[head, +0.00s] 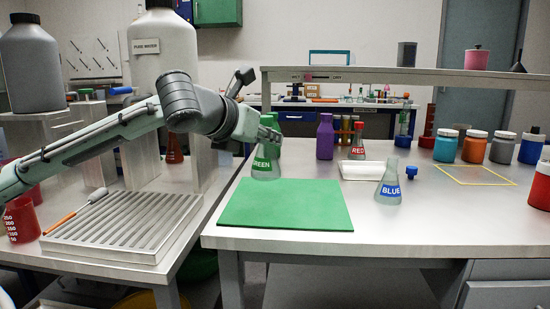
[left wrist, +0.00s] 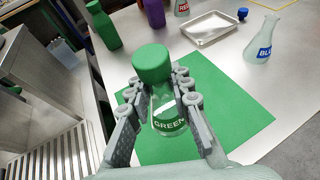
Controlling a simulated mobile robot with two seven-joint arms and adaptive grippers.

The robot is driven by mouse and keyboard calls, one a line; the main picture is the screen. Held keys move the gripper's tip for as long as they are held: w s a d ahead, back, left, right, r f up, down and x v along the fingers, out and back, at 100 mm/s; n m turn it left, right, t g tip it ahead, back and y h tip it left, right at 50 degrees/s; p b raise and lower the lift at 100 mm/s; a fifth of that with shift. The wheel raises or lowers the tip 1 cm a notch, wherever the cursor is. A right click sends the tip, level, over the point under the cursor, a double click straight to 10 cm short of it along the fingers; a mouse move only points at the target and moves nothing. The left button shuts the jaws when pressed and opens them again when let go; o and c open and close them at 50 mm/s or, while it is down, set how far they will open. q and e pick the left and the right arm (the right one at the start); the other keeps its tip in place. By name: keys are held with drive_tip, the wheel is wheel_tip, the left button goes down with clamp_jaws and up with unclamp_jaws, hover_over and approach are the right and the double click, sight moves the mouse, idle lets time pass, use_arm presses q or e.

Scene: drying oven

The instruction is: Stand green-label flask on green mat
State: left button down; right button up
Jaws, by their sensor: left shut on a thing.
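The green-label flask (head: 265,164) is a clear conical flask with a green "GREEN" band. It looks upright at the back edge of the green mat (head: 285,210) in the head view. My left gripper (head: 266,136) is shut on its upper part. In the left wrist view, the flask (left wrist: 168,122) sits between the two fingers of the gripper (left wrist: 160,105), with a green stopper (left wrist: 152,62) at its top. The green mat (left wrist: 245,115) shows behind it there. I cannot tell whether the flask's base touches the mat. My right gripper is not in view.
The BLUE flask (head: 388,186) stands right of the mat, near a blue stopper (head: 411,172). A white tray (head: 362,171) and the RED flask (head: 357,150) are behind. A purple bottle (head: 325,138) stands at the back. A ridged metal rack (head: 125,226) is at the left.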

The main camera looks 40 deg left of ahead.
use_arm(q)
drive_tip(key=shift+p+x, duration=0.35)
drive_tip(key=shift+x, duration=0.85)
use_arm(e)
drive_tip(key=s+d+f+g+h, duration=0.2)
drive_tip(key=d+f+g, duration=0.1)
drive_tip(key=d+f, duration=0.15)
use_arm(q)
drive_tip(key=f, duration=0.2)
drive_tip(key=w+f+b, duration=0.2)
drive_tip(key=f, duration=0.1)
drive_tip(key=shift+w+a+f, duration=0.1)
drive_tip(key=shift+a+f, duration=0.3)
drive_tip(key=c, duration=1.3)
unclamp_jaws()
drive_tip(key=shift+c, duration=0.2)
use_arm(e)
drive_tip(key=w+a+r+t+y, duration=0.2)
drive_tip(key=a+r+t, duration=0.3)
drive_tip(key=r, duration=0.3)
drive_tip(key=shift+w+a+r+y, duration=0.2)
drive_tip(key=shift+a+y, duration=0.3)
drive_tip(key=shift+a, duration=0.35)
